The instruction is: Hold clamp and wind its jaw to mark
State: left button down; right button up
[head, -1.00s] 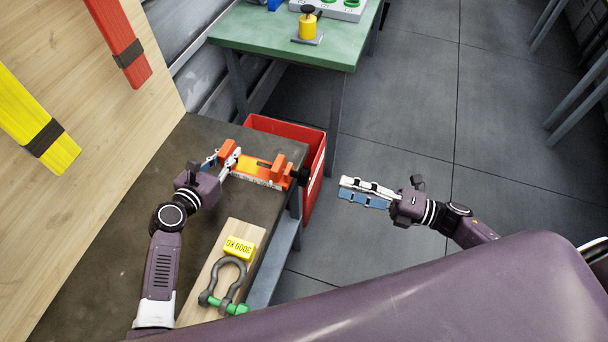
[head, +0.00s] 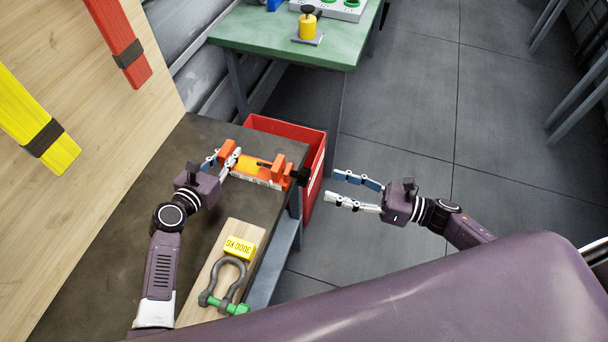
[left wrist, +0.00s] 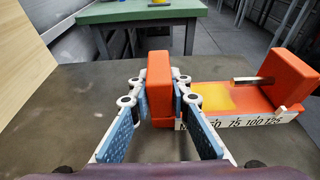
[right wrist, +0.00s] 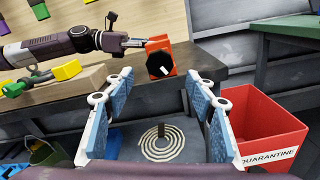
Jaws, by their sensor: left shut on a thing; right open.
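The orange clamp (head: 262,172) lies on the dark bench top near its right edge. Its scale, marked with numbers such as 75, 100 and 125, and a yellow patch show in the left wrist view (left wrist: 215,97). My left gripper (head: 228,160) is shut on the clamp's upright orange end block (left wrist: 159,85). The black winding knob (head: 301,177) is at the clamp's right end; the right wrist view shows it face-on with a white line (right wrist: 160,64). My right gripper (head: 357,191) is open and empty, to the right of the knob and apart from it.
A wooden block (head: 203,290) with a yellow tag (head: 240,247) and a grey shackle (head: 230,278) with a green pin lies nearer on the bench. A red bin (head: 313,165) labelled QUARANTINE stands beside the bench. A green table (head: 270,35) is behind.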

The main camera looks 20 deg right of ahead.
aim_at(309, 178)
jog(key=x, duration=0.9)
jog(key=shift+w+a, duration=0.15)
jog(key=shift+c, duration=0.2)
jog(key=c, duration=1.1)
jog(key=shift+c, duration=0.2)
jog(key=shift+m, duration=0.5)
